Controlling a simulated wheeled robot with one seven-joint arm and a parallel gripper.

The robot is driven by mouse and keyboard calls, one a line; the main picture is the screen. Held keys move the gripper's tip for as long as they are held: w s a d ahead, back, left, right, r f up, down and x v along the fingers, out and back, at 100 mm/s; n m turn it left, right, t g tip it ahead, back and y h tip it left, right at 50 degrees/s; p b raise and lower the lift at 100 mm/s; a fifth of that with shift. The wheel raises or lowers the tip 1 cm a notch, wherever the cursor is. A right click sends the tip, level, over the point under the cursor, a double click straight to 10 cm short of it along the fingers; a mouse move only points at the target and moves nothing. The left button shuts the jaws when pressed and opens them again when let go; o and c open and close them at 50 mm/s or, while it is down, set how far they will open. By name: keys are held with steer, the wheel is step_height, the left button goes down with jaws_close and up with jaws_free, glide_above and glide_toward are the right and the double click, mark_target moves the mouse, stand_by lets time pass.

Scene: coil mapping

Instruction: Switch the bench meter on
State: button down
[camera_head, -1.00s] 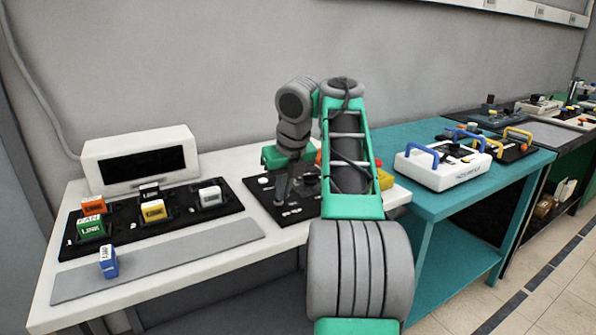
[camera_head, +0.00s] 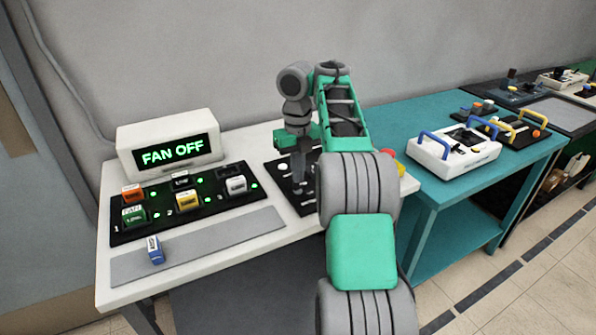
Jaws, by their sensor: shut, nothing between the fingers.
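The bench meter's white display box (camera_head: 168,142) stands at the back left of the white table. Its dark screen is lit and reads "FAN OFF" in green. In front of it is a black panel (camera_head: 160,228) with small green lights and several coloured blocks in its slots. To the right is a dark switch panel (camera_head: 280,172), largely hidden by my arm. My gripper (camera_head: 299,190) points down over this panel and is shut with nothing in it. I cannot tell whether its tips touch a switch.
A blue block (camera_head: 154,250) stands on the grey strip (camera_head: 212,246) at the front of the table. A red button (camera_head: 386,152) on a yellow base shows right of my arm. A teal table (camera_head: 400,112) on the right holds a white device with blue handles (camera_head: 452,150).

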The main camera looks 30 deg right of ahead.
steer(key=shift+r, duration=0.15)
step_height(320, 180, up, 10)
steer(key=w+p, duration=0.2)
steer(key=p, duration=0.9)
steer(key=shift+s+d, duration=0.1)
steer(key=s+a+r+m+y, duration=0.1)
steer(key=s+a+m, duration=0.1)
steer(key=a+m, duration=0.3)
steer(key=s+a+r+m+t, duration=0.1)
steer(key=s+a+m, duration=0.1)
steer(key=a+m, duration=0.4)
steer(key=s+a+r+m+y, duration=0.1)
steer(key=s+a+m, duration=0.2)
steer(key=a+m, duration=0.2)
steer(key=s+a+f+m+t+h, duration=0.1)
steer(key=s+f+m, duration=0.3)
steer(key=s+m, duration=0.3)
steer(key=s+a+f+m+t+h, duration=0.1)
steer(key=s+f+m, duration=0.4)
steer(key=s+m, duration=0.3)
steer(key=m, duration=0.4)
steer(key=shift+a+f+m+t, duration=0.2)
steer(key=shift+f+m+t, duration=0.1)
